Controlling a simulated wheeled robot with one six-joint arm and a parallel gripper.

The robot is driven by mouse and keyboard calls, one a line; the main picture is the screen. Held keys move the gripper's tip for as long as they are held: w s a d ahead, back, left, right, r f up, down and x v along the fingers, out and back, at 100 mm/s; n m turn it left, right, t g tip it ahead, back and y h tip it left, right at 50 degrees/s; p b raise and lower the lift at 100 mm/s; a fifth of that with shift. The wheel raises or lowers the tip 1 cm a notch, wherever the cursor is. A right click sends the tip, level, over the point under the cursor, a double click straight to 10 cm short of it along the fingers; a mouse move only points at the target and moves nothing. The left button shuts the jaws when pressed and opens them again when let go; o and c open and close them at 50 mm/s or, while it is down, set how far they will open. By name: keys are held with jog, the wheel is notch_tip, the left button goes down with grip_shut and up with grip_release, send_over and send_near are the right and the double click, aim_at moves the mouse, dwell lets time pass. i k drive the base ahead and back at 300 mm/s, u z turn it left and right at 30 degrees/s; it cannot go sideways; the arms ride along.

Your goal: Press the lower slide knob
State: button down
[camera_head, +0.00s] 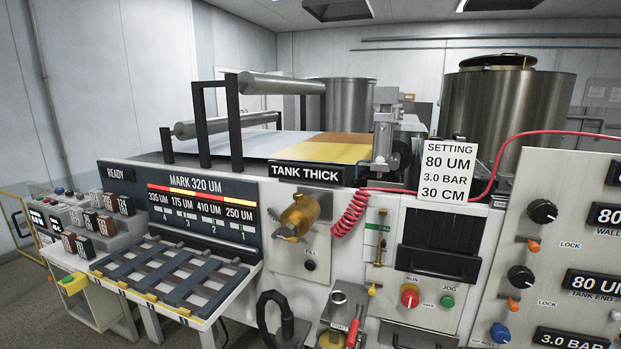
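A narrow vertical slide plate (377,225) with a green label stands on the machine front, right of the red coiled hose. Other small orange knobs are on the right panel: one upper (533,245) and one lower (513,304), each near a LOCK label. I cannot tell for sure which of these is the lower slide knob. My gripper is not in view.
The red coiled hose (351,213) hangs left of the slide plate. A brass valve (298,217) is further left. A red RUN knob (409,296) and green JOG button (447,301) are low right. A slatted tray (170,275) juts out at left.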

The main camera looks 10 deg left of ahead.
aim_at(512, 305)
jog(key=u, duration=0.25)
jog(key=k, duration=0.6)
jog(key=u, duration=0.55)
jog(key=k, duration=0.75)
jog(key=u, duration=0.5)
jog(key=i, duration=1.7)
jog(key=z, duration=1.35)
jog(key=i, duration=0.6)
jog(key=z, duration=0.65)
